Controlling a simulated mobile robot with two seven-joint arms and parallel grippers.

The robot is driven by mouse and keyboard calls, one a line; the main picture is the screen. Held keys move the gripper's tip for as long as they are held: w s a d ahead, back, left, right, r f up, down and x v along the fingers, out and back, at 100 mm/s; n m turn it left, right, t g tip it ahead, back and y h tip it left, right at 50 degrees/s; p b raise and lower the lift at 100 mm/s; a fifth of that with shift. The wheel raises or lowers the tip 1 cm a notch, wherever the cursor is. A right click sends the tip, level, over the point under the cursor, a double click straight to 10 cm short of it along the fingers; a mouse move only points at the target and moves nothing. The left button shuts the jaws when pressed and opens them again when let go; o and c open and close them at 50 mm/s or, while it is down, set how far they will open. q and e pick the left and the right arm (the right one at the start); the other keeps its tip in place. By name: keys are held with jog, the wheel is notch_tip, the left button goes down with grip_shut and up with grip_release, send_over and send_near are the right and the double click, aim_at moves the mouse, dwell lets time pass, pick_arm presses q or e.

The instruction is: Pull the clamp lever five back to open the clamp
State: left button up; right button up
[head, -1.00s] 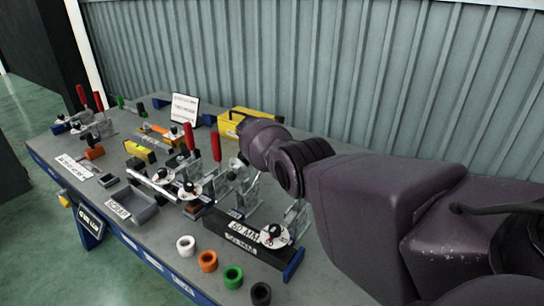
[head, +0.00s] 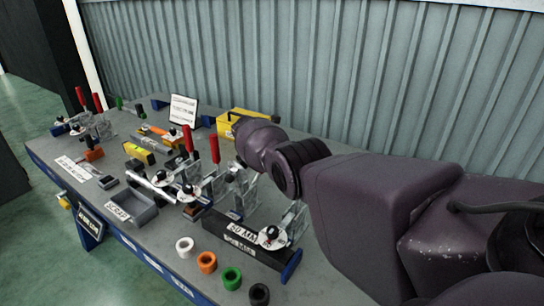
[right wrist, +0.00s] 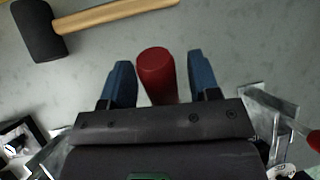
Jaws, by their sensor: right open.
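In the right wrist view my right gripper (right wrist: 153,75) is open, with one blue finger on each side of a red lever handle (right wrist: 156,68). The handle stands between the fingers with a gap visible on both sides. In the head view my right arm covers the gripper and the lever it surrounds, so I cannot tell the clamp's number. Two upright red levers (head: 187,138) (head: 214,149) stand on toggle clamps mid-bench. A metal clamp (head: 290,222) sits at the dark block marked 60 MM (head: 240,238), partly beside my arm. My left gripper is out of view.
A mallet (right wrist: 38,32) lies on the bench in the wrist view. Another red handle (right wrist: 314,141) shows at its right edge. White, orange, green and black rings (head: 207,262) line the front edge. A grey tray (head: 132,207), yellow box (head: 232,124) and corrugated wall are nearby.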

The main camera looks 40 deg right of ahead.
jog(key=p+v, duration=0.4)
jog(key=v, duration=0.3)
jog(key=shift+r+p, duration=0.3)
jog(key=shift+a+r+p, duration=0.3)
jog(key=shift+a+r, duration=0.1)
jog(key=shift+r, duration=0.05)
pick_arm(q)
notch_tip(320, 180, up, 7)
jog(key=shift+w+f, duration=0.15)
pick_arm(e)
jog(key=shift+s+a+r, duration=0.1)
jog(key=shift+a+r, duration=0.05)
jog(key=shift+a, duration=0.05)
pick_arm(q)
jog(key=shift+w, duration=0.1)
